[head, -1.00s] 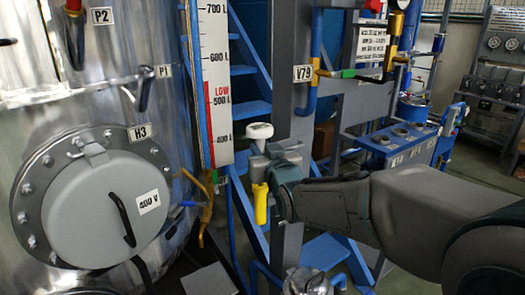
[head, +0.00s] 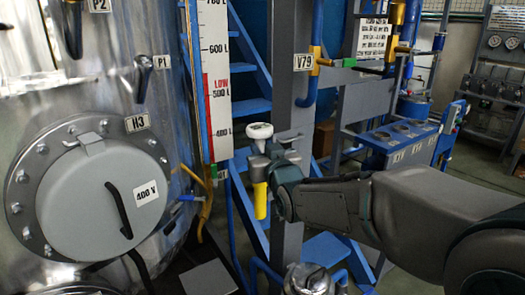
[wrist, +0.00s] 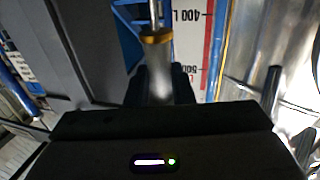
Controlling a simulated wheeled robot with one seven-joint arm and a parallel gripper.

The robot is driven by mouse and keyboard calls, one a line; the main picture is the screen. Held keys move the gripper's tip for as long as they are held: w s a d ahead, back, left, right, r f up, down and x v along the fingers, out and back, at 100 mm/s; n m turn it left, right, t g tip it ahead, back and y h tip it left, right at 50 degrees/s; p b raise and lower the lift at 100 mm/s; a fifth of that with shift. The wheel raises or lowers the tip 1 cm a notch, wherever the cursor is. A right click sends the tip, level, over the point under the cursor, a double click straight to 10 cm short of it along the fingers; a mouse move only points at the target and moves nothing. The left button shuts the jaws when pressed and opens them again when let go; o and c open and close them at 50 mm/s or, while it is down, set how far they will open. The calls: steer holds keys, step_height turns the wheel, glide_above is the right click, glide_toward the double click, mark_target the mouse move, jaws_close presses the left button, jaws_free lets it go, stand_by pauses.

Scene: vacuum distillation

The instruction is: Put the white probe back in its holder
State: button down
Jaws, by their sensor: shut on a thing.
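The white probe (head: 259,131) is upright in the middle of the head view, with its rounded white head on top. My gripper (head: 262,168) is shut around its body below the head. A yellow cylinder (head: 261,200) shows directly below the jaws; I cannot tell whether it is part of the probe. In the wrist view the probe's pale body (wrist: 158,85) lies between my dark fingers (wrist: 160,88), with a yellow ring (wrist: 157,38) and a thin metal rod beyond it. I cannot make out the holder.
A level scale (head: 215,90) and blue ladder (head: 251,105) stand close behind. A steel tank with a round hatch (head: 95,200) fills the left. A grey post (head: 291,100) stands just behind my gripper.

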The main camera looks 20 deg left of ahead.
steer(key=shift+f+b, duration=2.2)
steer(key=shift+b, duration=0.2)
steer(key=c, duration=1.2)
jaws_free()
steer(key=shift+o, duration=0.2)
steer(key=v, duration=1.3)
steer(key=shift+s+d, duration=0.25)
steer(key=shift+s, duration=0.1)
